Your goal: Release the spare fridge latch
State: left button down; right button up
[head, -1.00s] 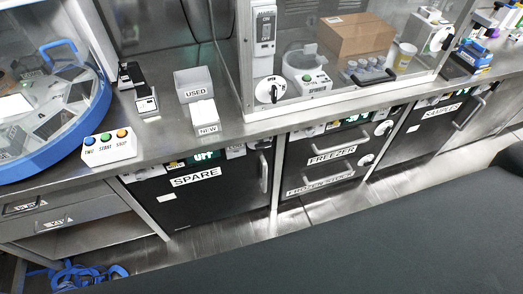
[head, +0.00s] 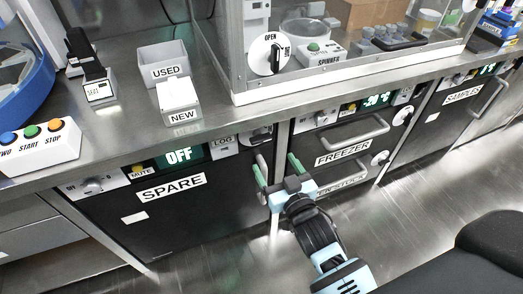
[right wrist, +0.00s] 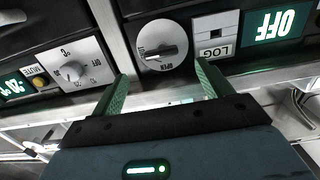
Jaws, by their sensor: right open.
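The spare fridge (head: 170,222) is the black-fronted unit marked SPARE, under the bench, and its door looks shut. Its latch (right wrist: 162,46) is a round white dial with a dark bar knob, beside the LOG slot. In the right wrist view the bar lies roughly crosswise, and OPEN is lettered on the rim. In the head view the latch (head: 256,138) is small and dark. My right gripper (head: 276,168) is open and empty just below and in front of it. In the right wrist view its fingertips (right wrist: 160,74) straddle the dial's lower side, apparently without touching the knob. My left gripper is out of view.
The spare display (head: 179,155) reads OFF. The freezer (head: 335,145), with its own dial and handles, stands right beside it. The steel bench edge (head: 225,122) runs above, with USED and NEW bins on it. A dark surface fills the lower right.

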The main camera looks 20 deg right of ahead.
aim_at(262, 141)
jog(key=shift+w+a+r+b, duration=0.15)
jog(key=shift+w+b, duration=0.15)
jog(key=shift+w, duration=1.9)
jog(key=shift+w+r+b, duration=0.15)
jog(key=shift+w+b, duration=0.15)
jog(key=shift+w, duration=1.85)
jog(key=shift+c, duration=0.2)
jog(key=c, duration=0.9)
